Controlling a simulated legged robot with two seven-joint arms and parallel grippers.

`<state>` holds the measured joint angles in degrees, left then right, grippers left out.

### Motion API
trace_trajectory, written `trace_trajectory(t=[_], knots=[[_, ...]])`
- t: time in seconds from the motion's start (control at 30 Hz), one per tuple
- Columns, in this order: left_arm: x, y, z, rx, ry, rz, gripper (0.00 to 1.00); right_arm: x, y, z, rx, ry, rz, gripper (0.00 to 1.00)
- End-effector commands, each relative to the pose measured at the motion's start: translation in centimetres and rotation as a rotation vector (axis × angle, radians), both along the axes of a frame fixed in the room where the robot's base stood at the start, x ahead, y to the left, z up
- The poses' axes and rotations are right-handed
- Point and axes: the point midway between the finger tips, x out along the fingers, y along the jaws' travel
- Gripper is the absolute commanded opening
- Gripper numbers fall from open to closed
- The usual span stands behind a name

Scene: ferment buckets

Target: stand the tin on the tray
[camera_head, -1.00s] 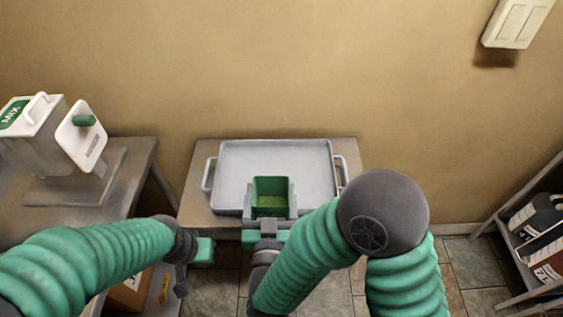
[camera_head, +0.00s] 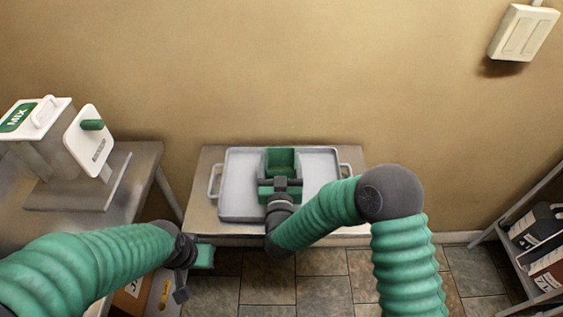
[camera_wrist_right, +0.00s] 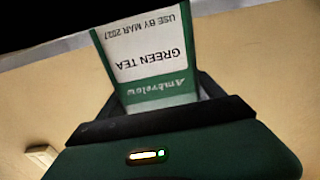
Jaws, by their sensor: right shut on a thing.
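The tin (camera_head: 281,158) is green and box-shaped. In the right wrist view it (camera_wrist_right: 155,60) has a white label reading "GREEN TEA", upside down in that picture. My right gripper (camera_head: 281,181) is shut on the tin, which is over the middle of the grey tray (camera_head: 238,205) in the head view. I cannot tell whether the tin's base touches the tray; the gripper hides its lower part. My left gripper (camera_head: 196,262) is low at the left, away from the tray and partly hidden; its finger state is unclear.
The tray lies on a small table (camera_head: 205,222) against the wall. Left is a table with a white machine (camera_head: 45,120) marked "MIX". At the right, a shelf (camera_head: 500,240) holds dark bottles. A switch box (camera_head: 522,32) is on the wall. The tray is otherwise bare.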

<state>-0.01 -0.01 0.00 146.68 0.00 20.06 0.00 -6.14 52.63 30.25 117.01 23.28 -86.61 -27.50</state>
Motion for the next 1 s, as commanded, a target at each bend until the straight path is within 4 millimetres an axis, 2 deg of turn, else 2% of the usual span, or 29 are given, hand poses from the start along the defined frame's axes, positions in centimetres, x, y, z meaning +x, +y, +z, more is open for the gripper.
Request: trace_trajectory(t=[0.17,0.2,0.33,0.63,0.73,0.87,1.0], knots=[[0.0,0.0,0.0,0.0,0.0,0.001,0.0,0.0,-0.3,0.1,0.003,-0.002,-0.002,0.06],[0.0,0.0,0.0,0.0,0.0,0.001,0.0,0.0,-0.4,0.1,0.004,0.0,-0.002,0.81],[0.0,0.0,0.0,0.0,0.0,0.0,0.0,0.0,-0.6,0.0,0.005,0.0,-0.002,0.98],[0.0,0.0,0.0,0.0,0.0,0.0,0.0,0.0,-0.2,0.1,0.002,0.0,-0.001,0.99],[0.0,0.0,0.0,0.0,0.0,0.0,0.0,-0.7,-0.2,0.0,0.002,0.002,0.001,0.99],[0.0,0.0,-0.1,0.0,0.0,0.0,0.0,-3.1,-0.2,0.1,0.0,0.001,0.002,0.99],[0.0,0.0,-0.2,0.0,0.0,0.0,0.0,-6.9,-0.2,0.0,0.001,0.002,0.002,0.99]])
